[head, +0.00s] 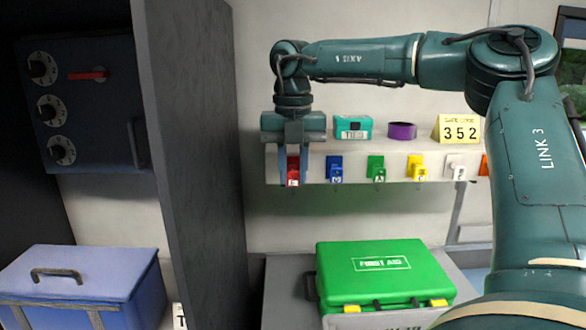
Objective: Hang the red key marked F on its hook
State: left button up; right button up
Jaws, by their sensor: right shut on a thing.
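My right gripper (295,165) comes down from the upper arm in the head view, its fingers around the red key (293,174). It is shut on this key, which hangs upright below the palm with a small white label at its lower end; the letter is too small to read surely. The key is in front of the left end of the white shelf's front edge (355,168), level with the row of other keys. The hook behind it is hidden by the gripper and key, so I cannot tell whether they touch. My left gripper is not in view.
Blue (335,168), green (376,166), yellow (417,166) and white (455,165) keys hang to the right. A teal box (353,127), purple ring (402,131) and yellow 352 card (458,129) stand above. A dark partition (195,140) is close left; a green first-aid case (382,270) is below.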

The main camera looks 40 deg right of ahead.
jog(key=shift+w+d, duration=0.7)
jog(key=shift+w, duration=0.1)
dwell(1.6)
jog(key=shift+f, duration=0.15)
dwell(0.5)
jog(key=o, duration=1)
jog(key=shift+s+a+r, duration=0.15)
jog(key=shift+r, duration=0.5)
jog(key=shift+s+a+r, duration=0.1)
jog(key=shift+s+r, duration=0.05)
jog(key=shift+r, duration=0.45)
notch_tip(320, 180, up, 6)
jog(key=s+a, duration=0.1)
jog(key=shift+s+a, duration=0.15)
jog(key=shift+s, duration=0.1)
dwell(0.5)
jog(key=shift+f, duration=0.1)
dwell(0.4)
